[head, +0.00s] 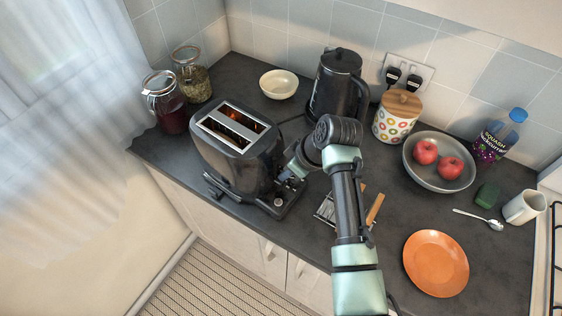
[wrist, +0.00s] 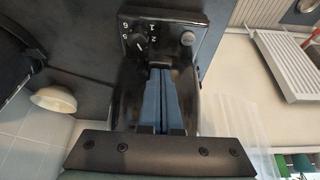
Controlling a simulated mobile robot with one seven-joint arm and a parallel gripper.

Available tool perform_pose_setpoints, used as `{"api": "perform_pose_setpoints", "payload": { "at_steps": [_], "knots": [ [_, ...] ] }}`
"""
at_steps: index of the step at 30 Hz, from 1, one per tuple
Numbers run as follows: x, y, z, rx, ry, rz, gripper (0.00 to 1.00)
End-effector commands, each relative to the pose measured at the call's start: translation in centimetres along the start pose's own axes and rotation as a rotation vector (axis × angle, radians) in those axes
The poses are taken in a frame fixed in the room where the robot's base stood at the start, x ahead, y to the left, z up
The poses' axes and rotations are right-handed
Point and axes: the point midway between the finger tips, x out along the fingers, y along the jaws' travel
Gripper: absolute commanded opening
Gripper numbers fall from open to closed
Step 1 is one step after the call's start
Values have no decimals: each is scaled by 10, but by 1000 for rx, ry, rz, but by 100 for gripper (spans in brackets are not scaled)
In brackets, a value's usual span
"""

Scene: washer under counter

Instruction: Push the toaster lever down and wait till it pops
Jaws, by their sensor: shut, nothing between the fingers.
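The black toaster (head: 236,158) stands on the counter at left centre in the head view, with an orange glow inside its slots. Its end panel (wrist: 163,40), with a numbered dial and a round button, shows at the top of the wrist view. My gripper (head: 288,180) is at the toaster's right end, close above the low control part. In the wrist view my gripper (wrist: 161,72) has its blue fingers together, empty, just below the dial and button. I cannot make out the lever in either view; the fingers and arm may hide it. Contact cannot be told.
A black kettle (head: 338,85), a white bowl (head: 279,84) and a patterned canister (head: 396,117) stand behind. Two jars (head: 191,75) are at the left. A fruit bowl (head: 439,181), an orange plate (head: 435,264) and a mug (head: 524,207) are at the right. A metal rack (head: 326,211) is near my arm.

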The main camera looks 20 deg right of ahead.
Motion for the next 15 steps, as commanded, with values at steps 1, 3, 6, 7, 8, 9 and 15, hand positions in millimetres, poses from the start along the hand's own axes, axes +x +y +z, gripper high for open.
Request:
{"api": "perform_pose_setpoints", "payload": {
  "at_steps": [1, 3, 6, 7, 8, 9, 15],
  "knots": [
    [-2, 0, 0, 1, 0, 0, 0],
    [-8, 0, 3, 3, 0, 0, 0],
    [-19, 0, 12, 5, 0, 0, 0],
    [-22, 0, 15, 5, 0, 1, 0],
    [-24, 0, 17, 5, 0, 1, 0],
    [-26, 0, 20, 4, 0, 1, 0],
    [-23, 0, 23, 1, 0, 1, 0]
  ]
}}
